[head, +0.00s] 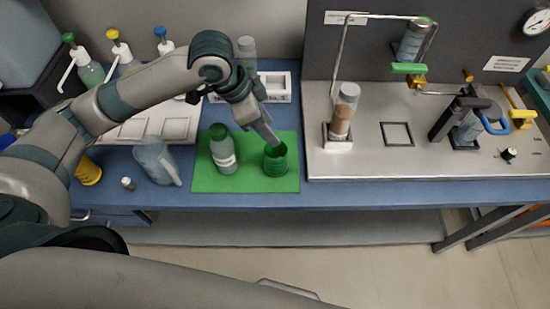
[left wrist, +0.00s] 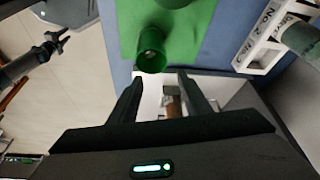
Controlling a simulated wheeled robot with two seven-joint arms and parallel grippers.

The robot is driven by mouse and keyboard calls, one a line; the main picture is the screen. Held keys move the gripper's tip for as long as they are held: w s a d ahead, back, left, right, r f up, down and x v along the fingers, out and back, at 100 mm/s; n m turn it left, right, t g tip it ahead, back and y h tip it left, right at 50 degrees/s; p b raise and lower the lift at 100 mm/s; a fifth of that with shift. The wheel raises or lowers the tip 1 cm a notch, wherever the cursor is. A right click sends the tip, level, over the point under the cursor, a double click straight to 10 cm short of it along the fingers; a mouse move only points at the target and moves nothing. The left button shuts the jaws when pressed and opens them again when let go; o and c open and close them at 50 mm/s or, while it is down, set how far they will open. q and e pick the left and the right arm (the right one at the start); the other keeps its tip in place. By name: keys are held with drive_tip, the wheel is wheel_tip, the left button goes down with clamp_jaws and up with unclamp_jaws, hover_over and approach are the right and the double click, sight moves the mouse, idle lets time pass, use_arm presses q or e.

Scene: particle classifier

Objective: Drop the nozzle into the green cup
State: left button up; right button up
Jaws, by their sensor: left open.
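A dark green cup (head: 275,162) stands upright on the green mat (head: 205,180). My left gripper (head: 274,143) is directly above the cup, pointing down, its tips close to the rim. In the left wrist view the left gripper (left wrist: 158,82) has its fingers apart with nothing held between them. The cup (left wrist: 150,64) shows just beyond the fingertips. A pale round thing (left wrist: 150,54) shows inside the cup; it may be the nozzle, but I cannot be sure. My right gripper (left wrist: 58,40) seems to be small at the left of the wrist view; its jaw state is unclear.
A green-capped bottle (head: 222,153) stands on the mat left of the cup. A clear jug (head: 155,161) is farther left, and a white rack (head: 272,88) is behind. A steel plate (head: 375,165) with a column (head: 343,113) of brown particles stands right of the mat.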

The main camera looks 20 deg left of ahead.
use_arm(q)
drive_tip(key=b+v, duration=0.1)
drive_tip(key=v, duration=1.6)
drive_tip(key=shift+s+f, duration=0.1)
drive_tip(key=shift+f, duration=0.05)
idle(0.3)
